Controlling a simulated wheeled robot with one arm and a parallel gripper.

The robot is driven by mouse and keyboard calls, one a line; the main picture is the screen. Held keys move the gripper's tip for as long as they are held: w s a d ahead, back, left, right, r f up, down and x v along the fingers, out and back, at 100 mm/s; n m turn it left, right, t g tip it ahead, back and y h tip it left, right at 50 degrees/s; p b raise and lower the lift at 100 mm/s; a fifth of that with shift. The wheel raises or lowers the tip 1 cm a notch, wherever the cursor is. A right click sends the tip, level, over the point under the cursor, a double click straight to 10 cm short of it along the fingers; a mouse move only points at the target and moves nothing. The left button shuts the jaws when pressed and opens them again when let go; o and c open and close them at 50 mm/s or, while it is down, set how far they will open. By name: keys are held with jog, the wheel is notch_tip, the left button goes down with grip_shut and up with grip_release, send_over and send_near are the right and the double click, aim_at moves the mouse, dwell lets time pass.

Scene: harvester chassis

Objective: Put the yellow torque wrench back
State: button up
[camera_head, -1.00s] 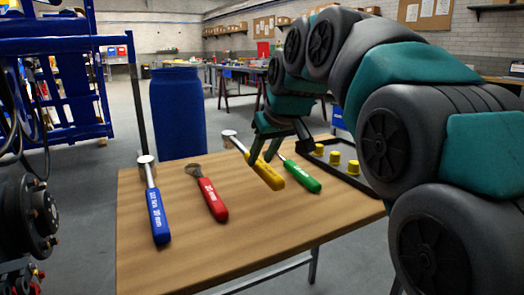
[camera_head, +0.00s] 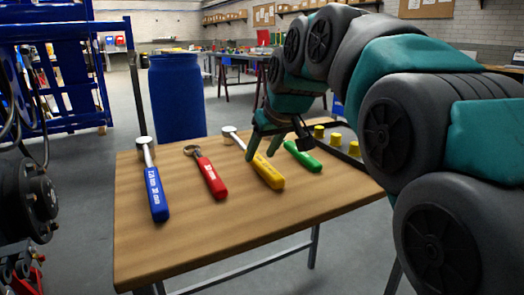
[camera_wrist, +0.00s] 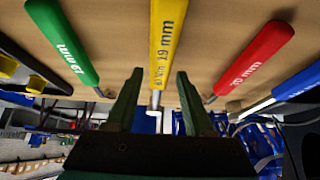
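The yellow torque wrench (camera_head: 266,172) lies on the wooden table (camera_head: 210,235) between the red wrench (camera_head: 210,178) and the green wrench (camera_head: 302,156). Its handle points toward the table's near edge and its metal head toward the far side. My gripper (camera_head: 262,156) is just above it. In the wrist view, the yellow wrench (camera_wrist: 164,45) runs between my gripper's fingertips (camera_wrist: 160,72), with a small gap on each side, so the fingers are open around it. The blue wrench (camera_head: 155,190) lies at the far left of the row.
A dark tray with several yellow pieces (camera_head: 337,138) stands at the table's right side. A blue barrel (camera_head: 178,98) stands behind the table. Blue machine framing (camera_head: 60,75) is at the left. The front of the table is clear.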

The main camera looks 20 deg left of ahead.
jog(key=shift+o, duration=1.2)
jog(key=v, duration=0.7)
jog(key=shift+s+d+r, duration=0.1)
jog(key=shift+d+r, duration=0.05)
jog(key=shift+r, duration=0.15)
